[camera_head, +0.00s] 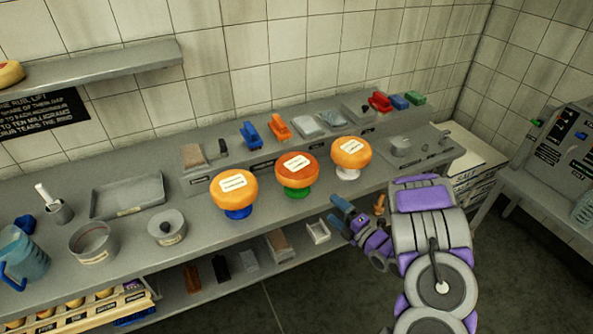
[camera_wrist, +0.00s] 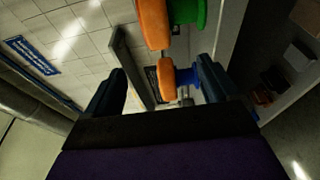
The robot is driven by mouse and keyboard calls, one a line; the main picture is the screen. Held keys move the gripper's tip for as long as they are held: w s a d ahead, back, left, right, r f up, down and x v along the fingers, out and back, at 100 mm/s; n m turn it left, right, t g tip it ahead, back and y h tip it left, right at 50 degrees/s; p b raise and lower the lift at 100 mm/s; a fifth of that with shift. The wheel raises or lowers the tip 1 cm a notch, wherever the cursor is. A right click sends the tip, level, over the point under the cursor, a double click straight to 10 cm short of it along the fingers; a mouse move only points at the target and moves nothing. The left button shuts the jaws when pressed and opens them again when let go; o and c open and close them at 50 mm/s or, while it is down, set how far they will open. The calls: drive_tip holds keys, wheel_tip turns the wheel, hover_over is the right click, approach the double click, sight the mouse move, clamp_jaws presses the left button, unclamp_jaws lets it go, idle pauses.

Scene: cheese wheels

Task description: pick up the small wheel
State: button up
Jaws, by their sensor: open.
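Three orange cheese wheels with white labels stand in a row on the counter: one on a blue stand (camera_head: 235,188), one on a green stand (camera_head: 297,170), one on a white stand (camera_head: 351,153). They look close in size; I cannot tell surely which is the small one. My gripper (camera_head: 341,213) is open and empty, in front of the counter, right of the green-stand wheel and below the white-stand one. In the wrist view, the blue-stand wheel (camera_wrist: 168,78) shows beyond my open fingers, with the green-stand wheel (camera_wrist: 153,22) above it.
A raised ledge behind the wheels holds a blue tool (camera_head: 251,135), an orange tool (camera_head: 280,127) and other items. A grey tray (camera_head: 128,196), a bowl (camera_head: 92,243) and a blue jug (camera_head: 25,262) stand left. A machine (camera_head: 560,150) stands right.

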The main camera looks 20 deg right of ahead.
approach(309, 182)
drive_tip(key=x, duration=0.5)
drive_tip(key=shift+a+f+b, duration=0.3)
drive_tip(key=shift+f+b, duration=0.1)
drive_tip(key=shift+w+a+r, duration=0.15)
drive_tip(key=shift+w+a, duration=0.35)
drive_tip(key=w, duration=0.3)
drive_tip(key=shift+w+r+b, duration=0.2)
drive_tip(key=shift+b, duration=0.2)
drive_tip(key=shift+w+d, duration=0.2)
drive_tip(key=shift+w, duration=0.4)
drive_tip(key=shift+a, duration=0.25)
drive_tip(key=shift+c, duration=0.3)
drive_tip(key=shift+a, duration=0.2)
drive_tip(key=shift+c, duration=1.4)
drive_tip(key=shift+s+d, duration=0.1)
drive_tip(key=shift+d, duration=0.05)
clamp_jaws()
